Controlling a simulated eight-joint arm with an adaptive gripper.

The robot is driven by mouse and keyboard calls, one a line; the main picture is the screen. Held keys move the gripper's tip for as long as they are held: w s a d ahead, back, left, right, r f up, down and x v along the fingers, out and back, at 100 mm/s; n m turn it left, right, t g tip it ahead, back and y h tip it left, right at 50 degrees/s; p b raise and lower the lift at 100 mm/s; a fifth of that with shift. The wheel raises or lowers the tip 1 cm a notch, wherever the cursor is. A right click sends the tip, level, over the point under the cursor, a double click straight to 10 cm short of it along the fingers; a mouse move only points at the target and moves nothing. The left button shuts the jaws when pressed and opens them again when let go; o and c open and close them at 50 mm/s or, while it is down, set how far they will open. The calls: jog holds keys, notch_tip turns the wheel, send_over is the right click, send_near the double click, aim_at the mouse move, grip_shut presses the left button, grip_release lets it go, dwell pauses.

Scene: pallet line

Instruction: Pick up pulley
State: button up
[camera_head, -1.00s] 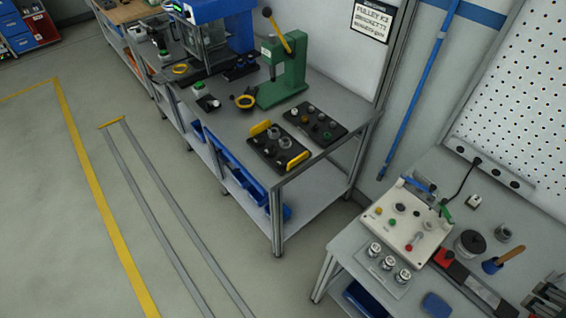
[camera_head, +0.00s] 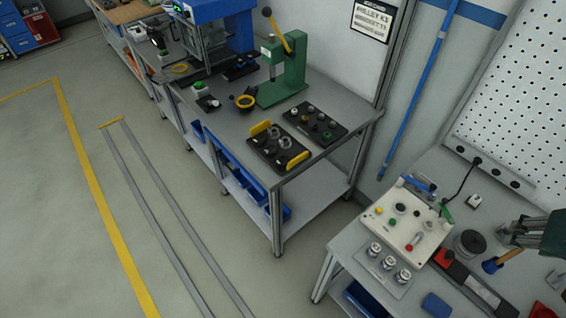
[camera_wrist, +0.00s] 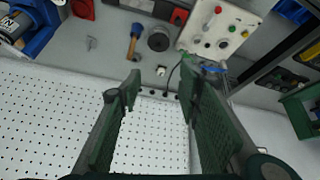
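My gripper (camera_head: 532,236) reaches in from the right edge in the head view, above the right bench. In the wrist view my gripper (camera_wrist: 160,84) is open, its two green-grey fingers apart with nothing between them. I cannot tell for certain which part is the pulley. Silver round parts (camera_head: 284,142) sit on a black tray with yellow handles (camera_head: 262,152) on the middle bench, away from the gripper. Three small silver parts (camera_head: 388,263) stand on a plate at the front of the right bench. A dark round part (camera_head: 472,242) lies left of my gripper; it also shows in the wrist view (camera_wrist: 159,39).
A white control box (camera_head: 408,218) with coloured buttons stands on the right bench. A wooden-handled tool (camera_wrist: 134,44) lies near the dark round part. A pegboard (camera_wrist: 40,115) rises behind the bench. A green press (camera_head: 284,80) and a second black tray (camera_head: 318,124) occupy the middle bench.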

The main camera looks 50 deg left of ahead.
jog(key=w+a+f+n+g, duration=0.1)
jog(key=w+a+f+n, duration=0.15)
jog(key=a, duration=0.95)
jog(key=w+a+f+n+g, duration=0.1)
jog(key=w+a+n, duration=0.25)
jog(key=a, duration=0.85)
jog(key=w+a+f+n+g, duration=0.15)
jog(key=w+a, duration=0.25)
jog(key=a, duration=0.8)
jog(key=n+g+h, duration=0.1)
jog(key=n+g, duration=0.1)
jog(key=n, duration=0.5)
send_over(283, 160)
jog(key=f, duration=2.1)
jog(key=shift+w+d+f+b, duration=0.15)
jog(key=shift+d+f+b, duration=0.1)
jog(key=shift+f+b, duration=0.1)
jog(key=shift+s+a, duration=0.15)
jog(key=shift+s, duration=0.05)
jog(key=shift+f, duration=1.35)
